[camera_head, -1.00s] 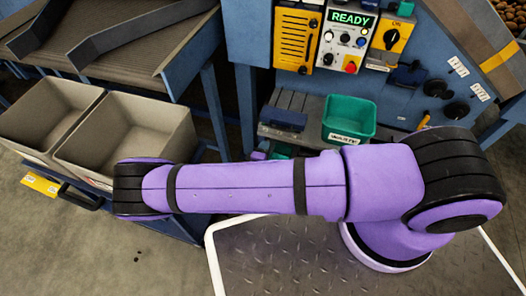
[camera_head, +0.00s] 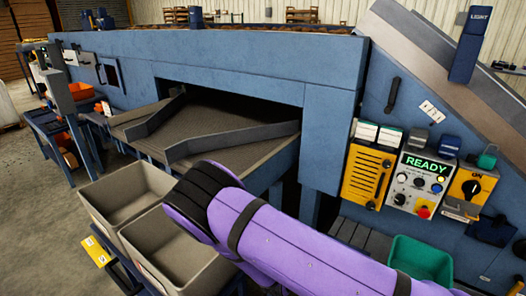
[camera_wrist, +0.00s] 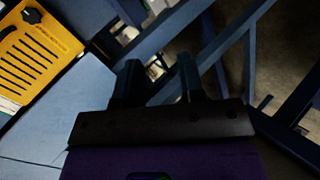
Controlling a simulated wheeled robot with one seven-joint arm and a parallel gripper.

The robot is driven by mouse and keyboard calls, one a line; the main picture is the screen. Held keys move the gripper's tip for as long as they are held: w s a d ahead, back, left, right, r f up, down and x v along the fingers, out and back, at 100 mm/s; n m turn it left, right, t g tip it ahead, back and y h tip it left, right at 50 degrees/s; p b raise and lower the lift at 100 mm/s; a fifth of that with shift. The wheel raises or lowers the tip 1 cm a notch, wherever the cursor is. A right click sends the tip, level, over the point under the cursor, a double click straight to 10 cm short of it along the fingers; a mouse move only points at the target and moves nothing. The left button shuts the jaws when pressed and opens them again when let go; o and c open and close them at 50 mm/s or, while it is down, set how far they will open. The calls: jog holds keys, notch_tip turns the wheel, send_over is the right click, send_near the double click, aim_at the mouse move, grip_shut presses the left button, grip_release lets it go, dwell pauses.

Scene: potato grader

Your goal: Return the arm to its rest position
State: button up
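My purple arm (camera_head: 290,245) reaches from the lower right up toward the crates in the head view, and its black joint overlaps the right crate in the picture. My gripper is hidden in that view. In the wrist view my gripper (camera_wrist: 158,75) shows two dark fingers standing apart, with no object visible between them. The wrist view looks past the fingers at blue machine legs and struts, with a yellow slotted panel (camera_wrist: 35,55) at the upper left.
Two grey-beige crates (camera_head: 118,200) stand below the grader's chute (camera_head: 220,125). A control panel (camera_head: 420,182) reads READY, beside a yellow slotted box (camera_head: 367,178). A green bin (camera_head: 420,258) sits right of the arm. Blue frame struts (camera_wrist: 215,55) lie close ahead of the gripper.

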jog(key=w+a+r+m+g+y, duration=0.2)
jog(key=r+y, duration=0.1)
jog(key=r, duration=0.7)
jog(key=w+a+r+m+g+y, duration=0.1)
jog(key=w+a+r+m+y, duration=0.15)
jog(key=r, duration=0.65)
jog(key=s+d+r+y, duration=0.2)
jog(key=d+r, duration=0.1)
jog(key=r, duration=0.7)
jog(key=s+d+r+y, duration=0.2)
jog(key=r, duration=0.9)
jog(key=s+d+r, duration=0.8)
jog(key=s+r, duration=0.2)
jog(key=r, duration=0.2)
jog(key=s+d+r+m+h, duration=0.1)
jog(key=s+d+r, duration=0.2)
jog(key=s, duration=0.5)
jog(key=s+d+r+m+h, duration=0.1)
jog(key=s+d+r, duration=0.2)
jog(key=s+d, duration=0.3)
jog(key=s, duration=0.2)
jog(key=shift+s+h, duration=0.3)
jog(key=shift+h, duration=0.05)
jog(key=shift+m, duration=0.25)
